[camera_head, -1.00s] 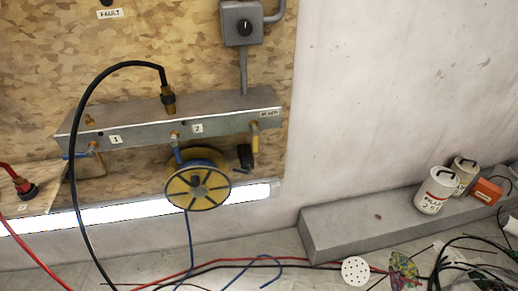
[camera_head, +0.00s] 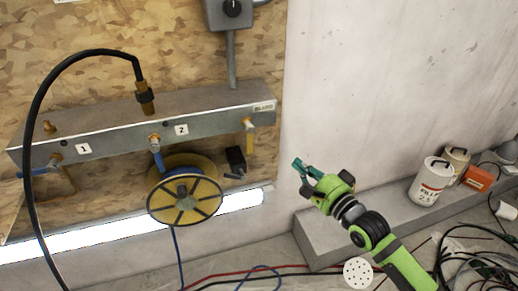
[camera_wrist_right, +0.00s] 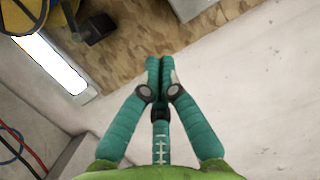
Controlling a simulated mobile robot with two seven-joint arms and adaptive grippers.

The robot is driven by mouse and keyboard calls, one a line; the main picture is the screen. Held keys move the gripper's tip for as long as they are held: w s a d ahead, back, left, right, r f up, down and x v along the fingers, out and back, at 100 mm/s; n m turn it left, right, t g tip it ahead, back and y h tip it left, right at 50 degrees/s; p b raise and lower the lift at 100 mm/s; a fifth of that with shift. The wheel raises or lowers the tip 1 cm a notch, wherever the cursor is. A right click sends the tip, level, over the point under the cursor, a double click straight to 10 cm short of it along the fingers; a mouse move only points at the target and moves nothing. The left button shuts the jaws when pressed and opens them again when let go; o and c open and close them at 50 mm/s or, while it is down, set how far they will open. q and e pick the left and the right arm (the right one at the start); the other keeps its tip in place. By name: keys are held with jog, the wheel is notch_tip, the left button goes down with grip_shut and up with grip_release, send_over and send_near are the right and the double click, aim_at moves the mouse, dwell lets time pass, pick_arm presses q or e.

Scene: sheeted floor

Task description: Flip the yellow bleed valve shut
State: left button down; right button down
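The yellow bleed valve handle (camera_head: 250,143) hangs straight down from its fitting at the right end of the grey manifold (camera_head: 200,119), under a small label that seems to read BLEED. My right gripper (camera_head: 301,167) is to the right of and below the handle, apart from it, in front of the pale wall. In the right wrist view its teal fingers (camera_wrist_right: 160,68) meet at the tips with nothing between them. The yellow handle cannot be made out in the right wrist view. My left gripper is not in view.
Two blue-handled valves (camera_head: 157,160) sit further left on the manifold. A yellow reel (camera_head: 185,202) and a black block (camera_head: 236,160) are below it. A black hose (camera_head: 40,190) arcs at the left. Paint-like cans (camera_head: 430,182) stand on a ledge at the right.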

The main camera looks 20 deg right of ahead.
aim_at(248, 136)
jog(key=shift+d, duration=0.1)
jog(key=w+a+p, duration=0.1)
jog(key=w+a, duration=0.5)
jog(key=w, duration=0.3)
jog(key=shift+w+a+r, duration=0.15)
jog(key=shift+w+a, duration=0.05)
jog(key=shift+a, duration=0.2)
